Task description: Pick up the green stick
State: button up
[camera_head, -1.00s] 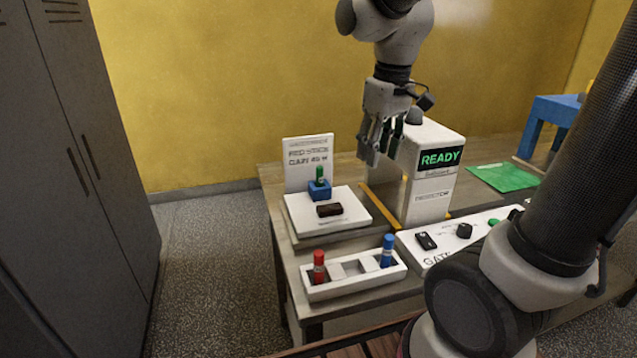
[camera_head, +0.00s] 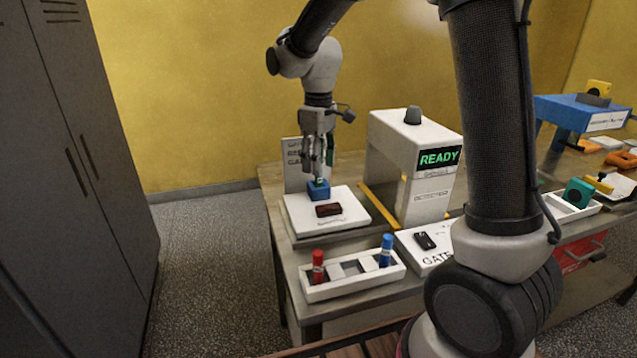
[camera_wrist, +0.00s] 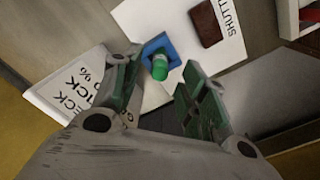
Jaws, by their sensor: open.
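The green stick (camera_wrist: 160,67) stands in a blue holder (camera_head: 319,190) on a white board (camera_head: 350,217). In the wrist view it lies between the two finger pads of my gripper (camera_wrist: 160,92), a little beyond the tips. In the head view my gripper (camera_head: 319,168) is right above the holder and hides most of the stick; a bit of green shows between the fingers. The fingers are apart and hold nothing. I cannot tell whether a finger touches the stick.
A brown bar (camera_head: 329,209) lies on the board in front of the holder. A white sign (camera_head: 292,178) stands behind. The READY detector (camera_head: 411,160) rises to the right. A tray (camera_head: 345,285) with red (camera_head: 318,267) and blue (camera_head: 386,251) sticks is in front.

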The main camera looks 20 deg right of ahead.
notch_tip(320, 180, down, 2)
jog(key=shift+f, duration=0.15)
grip_shut()
dwell(0.3)
